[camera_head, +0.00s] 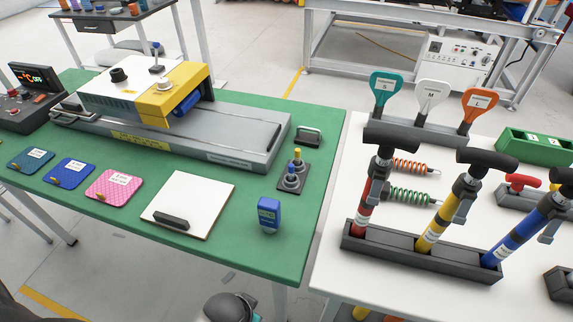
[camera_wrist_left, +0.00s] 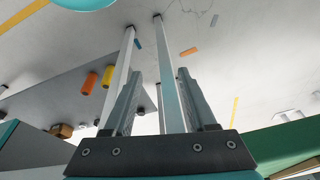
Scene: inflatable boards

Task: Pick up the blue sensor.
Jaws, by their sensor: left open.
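Pale legs and grey floor show beyond the fingers. The blue sensor is not seen in that view, so the gripper's distance from it cannot be told. My right gripper is in neither view.
Left of the sensor lies a white board (camera_head: 206,190) with a black handle. A long grey machine (camera_head: 225,143) fills the table's back. A white table (camera_head: 330,268) with racked pumps (camera_head: 430,235) stands at right.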

